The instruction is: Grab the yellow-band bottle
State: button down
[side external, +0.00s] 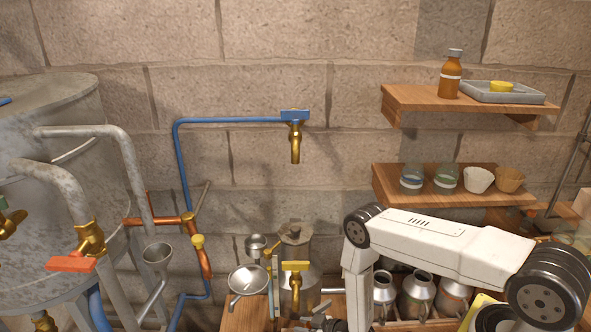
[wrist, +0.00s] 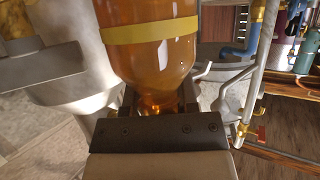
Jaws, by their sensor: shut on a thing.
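The yellow-band bottle (wrist: 150,62) is amber and see-through, with a yellow band (wrist: 151,31) around its body. It fills the upper middle of the wrist view, and its top end is cut off there. Its narrowing end points toward my gripper (wrist: 159,103), which is shut on it, one finger on each side. I cannot make out this bottle in the side external view, where the gripper is low in the picture and mostly cut off by the bottom edge.
An amber bottle with a white band (side external: 450,78) stands on the upper shelf beside a grey tray (side external: 532,97) with a yellow piece (side external: 502,86). Glass jars and cups stand on the lower shelf (side external: 383,190). Metal cans (side external: 418,294), a funnel (side external: 249,280) and pipes crowd the gripper's surroundings.

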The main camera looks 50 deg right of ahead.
jog(key=s+d, duration=0.3)
jog(key=s, duration=0.9)
jog(key=shift+s+d, duration=0.2)
jog(key=shift+s, duration=0.2)
jog(key=shift+s, duration=0.15)
dwell(0.3)
jog(key=shift+d+r, duration=0.1)
dwell(0.5)
